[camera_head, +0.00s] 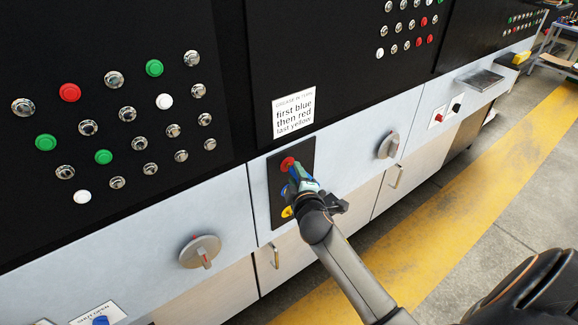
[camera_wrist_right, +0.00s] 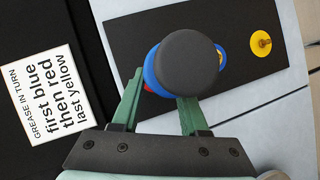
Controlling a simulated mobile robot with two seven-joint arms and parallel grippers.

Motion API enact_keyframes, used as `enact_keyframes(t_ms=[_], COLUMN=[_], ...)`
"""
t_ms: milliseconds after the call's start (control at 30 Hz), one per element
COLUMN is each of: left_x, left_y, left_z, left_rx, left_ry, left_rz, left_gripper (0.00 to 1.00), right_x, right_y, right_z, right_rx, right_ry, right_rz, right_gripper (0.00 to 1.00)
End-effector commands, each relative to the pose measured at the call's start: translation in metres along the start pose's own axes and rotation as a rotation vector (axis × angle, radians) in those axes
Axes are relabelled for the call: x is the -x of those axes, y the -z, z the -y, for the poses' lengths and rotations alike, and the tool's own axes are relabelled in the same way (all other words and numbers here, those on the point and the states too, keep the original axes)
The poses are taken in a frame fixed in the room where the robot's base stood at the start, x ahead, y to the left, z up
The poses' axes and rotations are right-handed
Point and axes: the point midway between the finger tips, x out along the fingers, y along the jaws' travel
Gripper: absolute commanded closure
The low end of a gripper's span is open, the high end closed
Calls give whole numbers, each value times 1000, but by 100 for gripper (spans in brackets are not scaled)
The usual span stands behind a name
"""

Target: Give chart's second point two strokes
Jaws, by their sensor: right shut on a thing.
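The chart (camera_head: 294,113), a white card on the black cabinet front, reads "first blue, then red, last yellow"; it also shows in the right wrist view (camera_wrist_right: 45,95). Below it a dark plate (camera_head: 277,210) carries a red point (camera_head: 288,163), a blue point partly hidden by my gripper, and a yellow point (camera_head: 287,212). My right gripper (camera_head: 301,180) is shut on a blue tool with a dark round end (camera_wrist_right: 188,62). The tool is in front of the red point in the wrist view, with only a red sliver showing; contact cannot be told. My left gripper is out of view.
Black panels with several buttons fill the upper left. Grey rotary handles (camera_head: 200,251) and (camera_head: 388,145) stick out on either side of the plate.

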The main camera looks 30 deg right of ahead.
Motion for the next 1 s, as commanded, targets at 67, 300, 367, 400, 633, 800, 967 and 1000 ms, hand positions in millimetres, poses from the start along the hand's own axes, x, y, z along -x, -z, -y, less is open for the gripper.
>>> enact_keyframes(t_ms=[67,300,367,400,633,800,967,1000], left_x=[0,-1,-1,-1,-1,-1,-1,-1], left_y=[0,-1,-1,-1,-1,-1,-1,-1], left_z=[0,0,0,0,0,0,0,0], left_rx=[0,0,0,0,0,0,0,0], left_ry=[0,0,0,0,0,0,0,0], left_rz=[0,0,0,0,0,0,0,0], left_gripper=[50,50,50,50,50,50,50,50], right_x=[-2,-7,-8,-9,-11,-11,-11,-11], right_y=[2,5,6,6,7,7,7,7], right_z=[-1,-1,-2,-2,-2,-2,-3,-3], right_rx=[0,0,0,0,0,0,0,0], right_ry=[-2,-1,-2,-2,-2,-2,-2,-2], right_rz=[-1,-1,-1,-1,-1,-2,-2,-2], right_gripper=[100,100,100,100,100,100,100,100])
